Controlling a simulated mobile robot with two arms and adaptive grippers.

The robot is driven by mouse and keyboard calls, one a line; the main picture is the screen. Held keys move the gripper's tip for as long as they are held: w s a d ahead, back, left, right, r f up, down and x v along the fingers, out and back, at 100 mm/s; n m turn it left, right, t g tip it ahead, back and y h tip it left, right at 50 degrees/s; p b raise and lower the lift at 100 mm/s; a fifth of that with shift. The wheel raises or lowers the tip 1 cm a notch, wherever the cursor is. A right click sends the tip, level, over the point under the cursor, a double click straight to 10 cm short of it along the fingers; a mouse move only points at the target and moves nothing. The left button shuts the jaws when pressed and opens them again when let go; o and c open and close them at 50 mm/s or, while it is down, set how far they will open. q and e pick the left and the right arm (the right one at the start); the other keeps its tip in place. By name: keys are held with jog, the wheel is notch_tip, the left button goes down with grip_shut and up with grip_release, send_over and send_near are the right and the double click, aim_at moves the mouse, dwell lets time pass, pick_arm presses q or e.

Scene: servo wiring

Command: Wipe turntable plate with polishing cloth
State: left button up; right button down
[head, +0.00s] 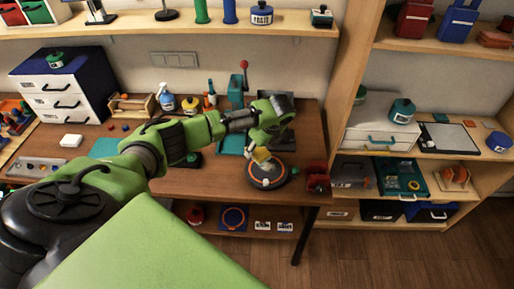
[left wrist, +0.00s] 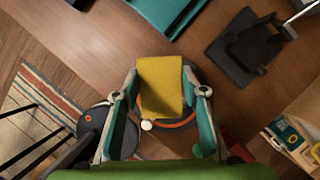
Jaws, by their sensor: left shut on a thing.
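The yellow polishing cloth (head: 261,156) is held between the fingers of my left gripper (head: 263,158). In the left wrist view the cloth (left wrist: 160,85) spans the gap between the two teal-padded fingers. The round dark turntable plate (head: 268,183) with an orange ring sits near the front right of the wooden workbench. The cloth and gripper are over the plate and hide part of it. In the left wrist view the turntable's orange ring (left wrist: 180,124) shows below the cloth. I cannot tell whether the cloth touches the plate. My right gripper is not in view.
Red bins (head: 317,179) stand just right of the turntable at the bench (head: 218,179) edge. A teal press with a red-knobbed lever (head: 244,66) stands behind. A spray bottle (head: 166,98) and a white drawer unit (head: 60,98) are farther left. Shelves stand at right.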

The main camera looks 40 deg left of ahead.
pick_arm(q)
jog(key=shift+w+r, duration=0.1)
jog(key=shift+r, duration=0.65)
jog(key=shift+d+r, duration=0.15)
jog(key=shift+r, duration=0.2)
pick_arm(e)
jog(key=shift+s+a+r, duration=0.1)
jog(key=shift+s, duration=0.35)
pick_arm(q)
jog(key=shift+f, duration=0.15)
